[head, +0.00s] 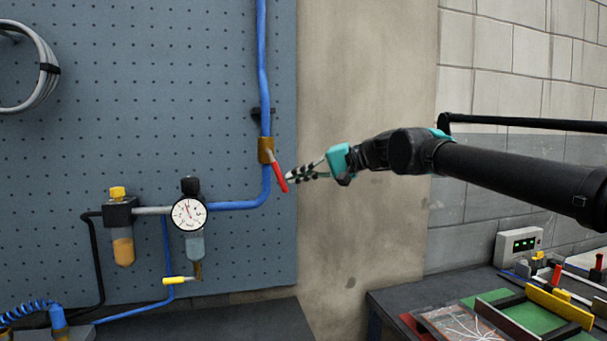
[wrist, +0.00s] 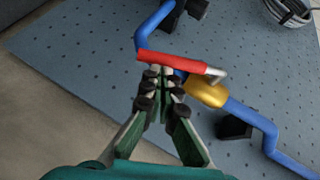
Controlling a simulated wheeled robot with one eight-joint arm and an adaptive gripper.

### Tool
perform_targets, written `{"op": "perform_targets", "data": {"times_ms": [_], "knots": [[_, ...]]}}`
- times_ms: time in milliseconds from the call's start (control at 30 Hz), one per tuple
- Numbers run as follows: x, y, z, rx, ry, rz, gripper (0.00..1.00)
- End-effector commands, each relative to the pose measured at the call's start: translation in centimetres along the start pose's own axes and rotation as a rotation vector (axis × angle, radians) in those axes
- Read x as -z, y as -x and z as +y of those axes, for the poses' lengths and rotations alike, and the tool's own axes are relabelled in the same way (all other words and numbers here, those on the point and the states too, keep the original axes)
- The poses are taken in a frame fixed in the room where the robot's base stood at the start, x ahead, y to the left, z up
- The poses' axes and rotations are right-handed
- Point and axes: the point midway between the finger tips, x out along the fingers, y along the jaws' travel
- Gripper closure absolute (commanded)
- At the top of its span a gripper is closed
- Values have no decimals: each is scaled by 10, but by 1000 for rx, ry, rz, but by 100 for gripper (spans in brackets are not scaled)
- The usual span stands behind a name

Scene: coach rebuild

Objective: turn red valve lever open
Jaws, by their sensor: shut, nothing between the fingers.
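The red valve lever (head: 279,177) hangs from a brass valve body (head: 265,150) on a blue pipe on the pegboard. In the head view it points down and slightly right, at a slant to the pipe. In the wrist view the red lever (wrist: 172,60) lies across the picture just beyond my fingertips, with the brass valve (wrist: 205,91) to its right. My gripper (head: 289,178) comes in from the right, its fingertips at the lever's lower end. In the wrist view the fingertips (wrist: 160,70) are together and empty. I cannot tell whether they touch the lever.
A pressure gauge (head: 188,213) and a filter bowl (head: 122,244) sit left of the valve. The blue pipe (head: 264,70) runs up the pegboard (head: 150,80). A bench (head: 390,300) with a green board and small parts stands at lower right. Bare wall lies right of the pegboard.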

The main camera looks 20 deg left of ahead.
Motion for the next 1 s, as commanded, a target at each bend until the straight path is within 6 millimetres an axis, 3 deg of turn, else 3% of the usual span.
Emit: {"op": "perform_targets", "data": {"times_ms": [333,700,1000], "knots": [[-1,-2,1,15,-10,0,100],[-15,-21,9,220,-145,-2,100],[-21,-31,9,230,-153,-1,100]]}}
